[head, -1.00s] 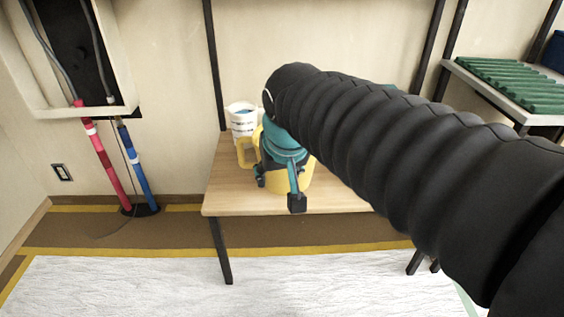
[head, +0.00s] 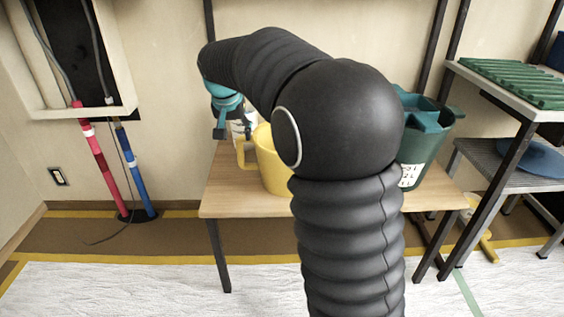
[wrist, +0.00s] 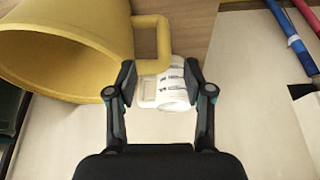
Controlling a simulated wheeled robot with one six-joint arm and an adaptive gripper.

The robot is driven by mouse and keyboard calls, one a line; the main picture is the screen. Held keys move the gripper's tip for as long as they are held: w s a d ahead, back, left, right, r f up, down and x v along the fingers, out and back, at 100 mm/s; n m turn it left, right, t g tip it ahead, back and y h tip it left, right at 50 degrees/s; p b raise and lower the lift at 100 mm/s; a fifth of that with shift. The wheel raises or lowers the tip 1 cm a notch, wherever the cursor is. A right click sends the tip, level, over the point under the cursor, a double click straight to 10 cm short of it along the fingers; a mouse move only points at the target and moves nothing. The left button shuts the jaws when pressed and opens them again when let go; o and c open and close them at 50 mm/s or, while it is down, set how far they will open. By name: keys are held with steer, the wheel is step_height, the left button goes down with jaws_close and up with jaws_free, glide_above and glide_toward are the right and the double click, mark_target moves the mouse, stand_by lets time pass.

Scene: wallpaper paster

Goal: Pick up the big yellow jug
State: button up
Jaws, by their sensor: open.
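The big yellow jug (head: 269,163) stands on the wooden table, partly hidden behind my black arm in the head view. Its handle points left there. In the wrist view the jug (wrist: 70,50) fills the upper left, its wide mouth towards the camera and its handle (wrist: 152,40) at its right, just beyond the fingers. My gripper (wrist: 160,80) is open and empty, its fingers apart. In the head view my gripper (head: 222,128) hangs left of the jug, above the table's left edge. I cannot tell whether a finger touches the handle.
A dark green container (head: 424,150) stands at the table's right. A shelf rack with a green tray (head: 508,84) is further right. Red and blue poles (head: 135,168) lean at the left wall.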

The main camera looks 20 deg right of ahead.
mark_target(239, 153)
steer(key=x, duration=0.7)
steer(key=shift+f+b, duration=0.1)
steer(key=shift+b, duration=0.25)
steer(key=shift+w+a+b+x, duration=0.1)
steer(key=shift+a+b+x, duration=0.1)
steer(key=shift+x, duration=1.1)
steer(key=shift+w+a+b+x, duration=0.1)
steer(key=shift+b+x, duration=0.1)
steer(key=shift+x, duration=1.1)
jaws_close()
